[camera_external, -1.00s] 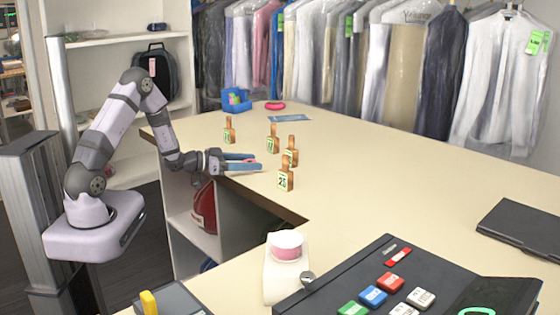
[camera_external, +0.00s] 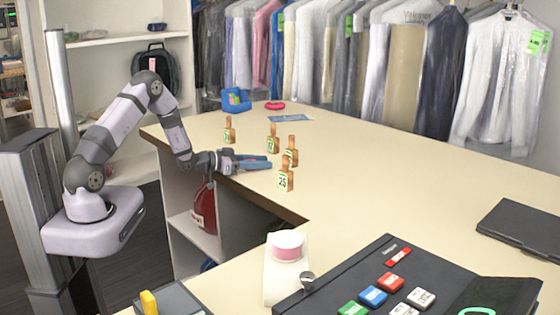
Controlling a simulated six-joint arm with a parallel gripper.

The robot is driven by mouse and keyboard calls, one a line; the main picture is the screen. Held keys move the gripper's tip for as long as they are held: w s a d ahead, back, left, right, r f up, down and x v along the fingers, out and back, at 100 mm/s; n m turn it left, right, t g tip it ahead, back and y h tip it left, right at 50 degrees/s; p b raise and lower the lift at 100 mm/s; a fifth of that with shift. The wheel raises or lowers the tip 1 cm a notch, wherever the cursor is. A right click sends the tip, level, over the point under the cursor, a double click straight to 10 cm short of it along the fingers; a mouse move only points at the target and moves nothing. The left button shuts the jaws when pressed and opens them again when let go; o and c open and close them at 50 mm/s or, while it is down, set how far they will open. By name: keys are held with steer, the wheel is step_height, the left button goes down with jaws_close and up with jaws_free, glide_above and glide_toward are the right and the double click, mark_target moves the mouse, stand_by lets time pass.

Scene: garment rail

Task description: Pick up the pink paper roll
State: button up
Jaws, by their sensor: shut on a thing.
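A pink paper roll (camera_external: 287,246) with a pale top stands on a white holder (camera_external: 282,284) at the front of the counter. My gripper (camera_external: 258,162) is low over the counter's left edge, well behind that roll and apart from it. Its blue fingers point right, toward the numbered wooden tags. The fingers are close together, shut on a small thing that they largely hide. A pinkish patch showed between them earlier, but I cannot tell what it is.
Several numbered wooden tags stand near my gripper, the closest being a front tag (camera_external: 285,179). A blue bin (camera_external: 236,100) and a red-pink item (camera_external: 274,106) lie at the back. A dark register (camera_external: 390,282) fills the front.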

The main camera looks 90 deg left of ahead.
steer(key=shift+r, duration=0.2)
step_height(320, 180, up, 10)
steer(key=b, duration=0.1)
steer(key=shift+f, duration=0.15)
stand_by(0.5)
